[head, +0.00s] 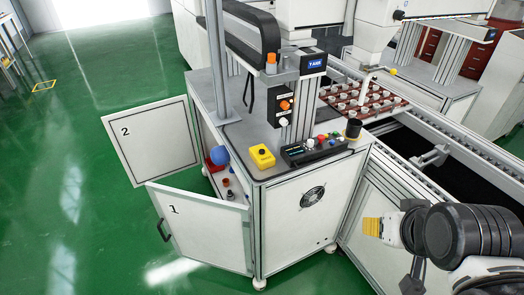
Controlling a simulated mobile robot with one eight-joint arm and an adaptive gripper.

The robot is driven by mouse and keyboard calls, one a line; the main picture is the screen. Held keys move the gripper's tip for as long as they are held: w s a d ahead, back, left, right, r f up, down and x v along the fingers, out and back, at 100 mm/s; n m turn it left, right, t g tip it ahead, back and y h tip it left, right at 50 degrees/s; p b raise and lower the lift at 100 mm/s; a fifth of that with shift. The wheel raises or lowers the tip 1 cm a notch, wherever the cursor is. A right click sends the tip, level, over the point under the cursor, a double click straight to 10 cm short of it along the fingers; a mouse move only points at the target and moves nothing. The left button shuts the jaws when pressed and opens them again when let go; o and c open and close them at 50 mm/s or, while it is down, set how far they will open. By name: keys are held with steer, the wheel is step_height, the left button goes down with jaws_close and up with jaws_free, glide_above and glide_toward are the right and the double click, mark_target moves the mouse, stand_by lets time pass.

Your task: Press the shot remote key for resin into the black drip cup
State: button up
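A black cup (354,129) stands upright at the right corner of the grey machine top; I cannot see inside it. A black control box (313,150) with several coloured buttons and a small display lies at the front edge of the top. To its left is a yellow box (262,157) with one dark round button. I cannot read which key is the shot remote key.
The machine's cabinet doors, marked 2 (150,143) and 1 (200,230), hang open at the left, with a blue ball-shaped thing (221,156) inside. A red-brown tray (362,101) of small pots sits on the conveyor behind. The conveyor rail (450,165) runs beside my arm. Green floor (70,190) is clear at the left.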

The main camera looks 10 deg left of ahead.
jaws_close()
stand_by(1.0)
